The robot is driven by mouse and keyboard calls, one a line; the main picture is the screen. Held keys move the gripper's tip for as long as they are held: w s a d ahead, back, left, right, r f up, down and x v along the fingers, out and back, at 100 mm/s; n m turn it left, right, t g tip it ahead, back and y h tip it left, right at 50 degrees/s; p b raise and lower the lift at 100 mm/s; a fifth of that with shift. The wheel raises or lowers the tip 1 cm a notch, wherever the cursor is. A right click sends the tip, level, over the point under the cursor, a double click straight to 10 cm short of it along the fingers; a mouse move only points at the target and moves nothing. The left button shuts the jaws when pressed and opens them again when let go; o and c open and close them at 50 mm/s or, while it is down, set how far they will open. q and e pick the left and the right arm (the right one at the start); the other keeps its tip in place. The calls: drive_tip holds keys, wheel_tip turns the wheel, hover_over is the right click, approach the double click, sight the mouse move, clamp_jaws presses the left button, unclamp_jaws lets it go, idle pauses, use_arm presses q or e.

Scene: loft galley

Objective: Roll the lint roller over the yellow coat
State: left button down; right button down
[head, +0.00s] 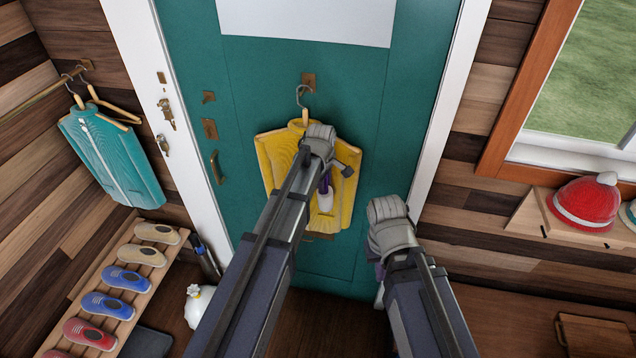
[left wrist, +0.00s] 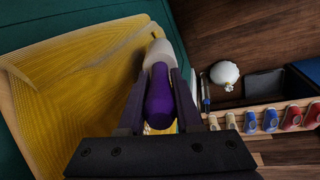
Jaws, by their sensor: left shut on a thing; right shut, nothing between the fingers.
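The yellow coat (head: 278,158) hangs on a hanger from a hook on the teal door. It also fills the left part of the left wrist view (left wrist: 70,85). My left gripper (head: 325,178) is in front of the coat and is shut on the purple handle of the lint roller (head: 325,198). In the left wrist view the roller's purple handle (left wrist: 158,95) sits between the fingers, and its pale head points at the coat's edge. I cannot tell whether the head touches the cloth. My right gripper (head: 378,268) is low, right of the coat, shut and empty, its fingertips mostly hidden.
A teal jacket (head: 112,150) hangs on a rail at the left. A slatted rack (head: 125,250) below it holds several shoes. A red hat (head: 588,203) sits on a shelf under the window. A white round object (head: 198,305) stands on the floor by the door.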

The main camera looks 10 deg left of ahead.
use_arm(q)
drive_tip(key=shift+d, duration=0.45)
drive_tip(key=d+r+p, duration=0.1)
drive_tip(key=r+p, duration=0.1)
drive_tip(key=d+r+p, duration=0.2)
drive_tip(key=r, duration=0.1)
drive_tip(key=shift+d+p, duration=0.2)
drive_tip(key=shift+p, duration=0.2)
idle(0.5)
drive_tip(key=shift+w+a, duration=0.15)
drive_tip(key=shift+a, duration=1.75)
